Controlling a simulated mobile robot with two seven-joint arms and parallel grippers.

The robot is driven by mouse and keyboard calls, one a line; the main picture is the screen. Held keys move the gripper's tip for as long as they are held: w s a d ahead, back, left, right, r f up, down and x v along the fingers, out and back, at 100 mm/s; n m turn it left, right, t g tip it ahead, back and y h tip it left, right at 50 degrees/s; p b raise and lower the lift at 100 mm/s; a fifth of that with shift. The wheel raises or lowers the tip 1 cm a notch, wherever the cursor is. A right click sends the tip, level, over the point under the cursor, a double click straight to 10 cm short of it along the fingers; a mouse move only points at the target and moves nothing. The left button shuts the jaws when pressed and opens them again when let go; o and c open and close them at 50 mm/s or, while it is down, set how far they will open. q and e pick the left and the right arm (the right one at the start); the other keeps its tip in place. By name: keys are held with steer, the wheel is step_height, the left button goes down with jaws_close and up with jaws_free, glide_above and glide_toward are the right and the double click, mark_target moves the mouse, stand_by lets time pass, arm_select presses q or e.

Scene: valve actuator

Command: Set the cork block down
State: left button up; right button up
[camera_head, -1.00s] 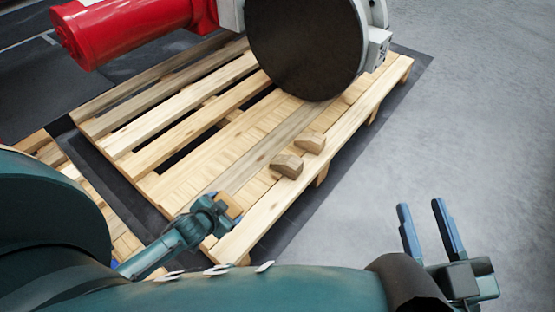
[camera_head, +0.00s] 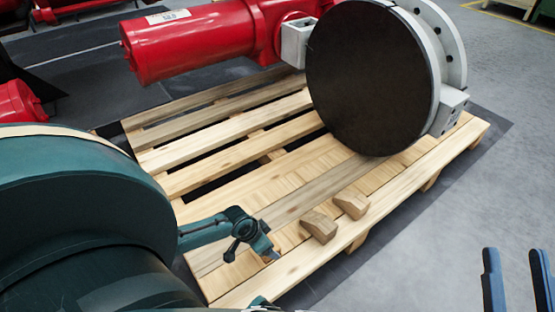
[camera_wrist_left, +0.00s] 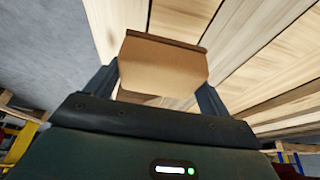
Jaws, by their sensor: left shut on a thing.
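My left gripper (camera_head: 262,248) is low over the near part of the wooden pallet (camera_head: 240,155) in the head view. In the left wrist view it is shut on the cork block (camera_wrist_left: 162,68), a tan piece with a darker top edge, between its two dark fingers. Pallet slats lie behind the block there. I cannot tell whether the block touches the slats. In the head view the gripper mostly hides it. My right gripper (camera_head: 518,282) is open and empty at the lower right, over the grey floor, its two blue fingers apart.
Two wooden wedges (camera_head: 319,227) (camera_head: 351,203) sit on the pallet, right of my left gripper. A large valve actuator with a dark round disc (camera_head: 365,75) and a red cylinder (camera_head: 185,42) rests on the pallet behind.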

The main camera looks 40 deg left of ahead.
arm_select(q)
step_height(320, 180, down, 2)
steer(key=shift+b, duration=0.35)
step_height(320, 180, down, 4)
steer(key=shift+r+b, duration=0.25)
steer(key=shift+b, duration=0.95)
steer(key=shift+f, duration=0.15)
arm_select(e)
steer(key=r+n+y, duration=0.4)
steer(key=n, duration=0.1)
steer(key=shift+s+d+r+t+y, duration=0.15)
steer(key=shift+d+r+t+y, duration=0.1)
steer(key=shift+r+t+y, duration=0.05)
arm_select(q)
steer(key=o, duration=0.8)
